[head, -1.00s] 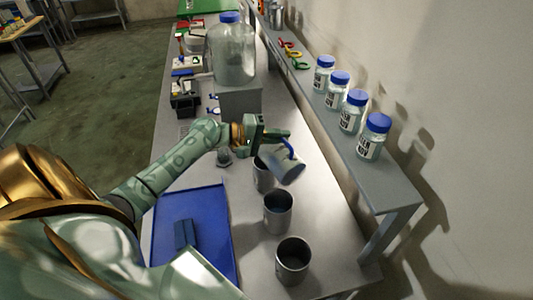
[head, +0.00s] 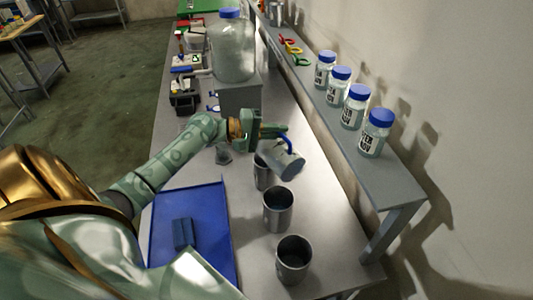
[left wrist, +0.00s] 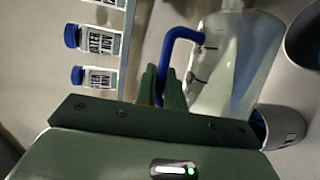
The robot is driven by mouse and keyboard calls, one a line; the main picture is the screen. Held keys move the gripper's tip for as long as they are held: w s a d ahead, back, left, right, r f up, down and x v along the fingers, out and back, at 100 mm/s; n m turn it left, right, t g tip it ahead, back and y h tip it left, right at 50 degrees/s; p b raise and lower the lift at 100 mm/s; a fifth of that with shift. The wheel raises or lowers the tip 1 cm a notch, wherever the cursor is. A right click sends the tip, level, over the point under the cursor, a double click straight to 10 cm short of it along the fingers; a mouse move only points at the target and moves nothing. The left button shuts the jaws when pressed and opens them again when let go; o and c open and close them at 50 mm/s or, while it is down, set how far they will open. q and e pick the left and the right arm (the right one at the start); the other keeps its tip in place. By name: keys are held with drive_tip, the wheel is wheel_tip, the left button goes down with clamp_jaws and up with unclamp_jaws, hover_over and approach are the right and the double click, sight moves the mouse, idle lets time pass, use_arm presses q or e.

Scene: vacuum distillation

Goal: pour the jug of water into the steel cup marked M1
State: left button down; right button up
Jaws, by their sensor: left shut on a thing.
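The clear jug (head: 286,163) hangs tilted from my left gripper (head: 274,132), which is shut on its blue handle (left wrist: 178,48). In the left wrist view the jug (left wrist: 235,65) lies strongly tilted, with the gripper (left wrist: 163,88) at its handle. The jug is above and beside the farthest steel cup (head: 263,172), partly covering it. Two more steel cups, a middle one (head: 278,210) and a near one (head: 293,260), stand upright on the bench. The cup markings are not readable, so I cannot tell which is M1. Flowing water is not visible. My right gripper is out of view.
A blue tray (head: 215,215) lies left of the cups. A large blue-capped bottle (head: 233,50) stands on a grey block (head: 240,97) behind the gripper. Several blue-capped jars (head: 373,135) line the raised shelf (head: 385,185) on the right.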

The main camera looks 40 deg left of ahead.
use_arm(q)
drive_tip(key=shift+a, duration=0.1)
drive_tip(key=shift+w+a+b, duration=0.15)
drive_tip(key=shift+b, duration=0.15)
drive_tip(key=shift+a+r+n, duration=0.1)
drive_tip(key=shift+a+n, duration=0.05)
drive_tip(key=shift+n, duration=0.15)
